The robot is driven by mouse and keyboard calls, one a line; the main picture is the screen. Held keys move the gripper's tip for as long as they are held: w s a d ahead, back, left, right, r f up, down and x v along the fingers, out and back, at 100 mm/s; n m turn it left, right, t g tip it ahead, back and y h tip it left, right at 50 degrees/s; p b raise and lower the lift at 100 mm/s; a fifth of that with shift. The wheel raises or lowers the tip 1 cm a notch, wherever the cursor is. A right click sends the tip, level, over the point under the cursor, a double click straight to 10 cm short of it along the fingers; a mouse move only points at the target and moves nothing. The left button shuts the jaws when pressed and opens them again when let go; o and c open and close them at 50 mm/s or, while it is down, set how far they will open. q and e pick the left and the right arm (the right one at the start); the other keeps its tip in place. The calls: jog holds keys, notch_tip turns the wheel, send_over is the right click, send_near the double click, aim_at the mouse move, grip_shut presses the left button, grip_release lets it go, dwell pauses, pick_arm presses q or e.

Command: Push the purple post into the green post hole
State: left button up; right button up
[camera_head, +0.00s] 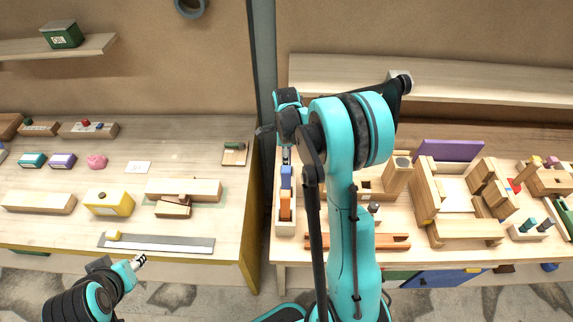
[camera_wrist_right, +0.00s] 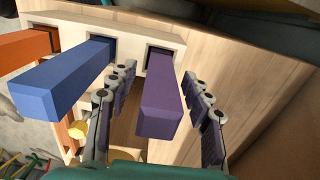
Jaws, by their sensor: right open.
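The purple post (camera_wrist_right: 163,95) stands out of a dark square hole in a pale wooden rack (camera_wrist_right: 105,27) in the right wrist view. My right gripper (camera_wrist_right: 158,74) is open, with one finger row on each side of the purple post and a visible gap at the right. In the head view my right gripper (camera_head: 287,145) is over the far end of the rack (camera_head: 286,228), and the purple post cannot be made out there. I cannot tell which hole is the green post hole. My left gripper (camera_head: 140,262) is low at the left, away from the rack.
A blue post (camera_wrist_right: 62,77) and an orange post (camera_wrist_right: 25,45) stand in the same rack, left of the purple one. Wooden blocks (camera_head: 395,175) and a framed wooden assembly (camera_head: 465,230) crowd the bench to the right. A gap separates the left bench (camera_head: 150,258).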

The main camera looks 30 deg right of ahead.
jog(key=shift+f, duration=0.2)
grip_shut()
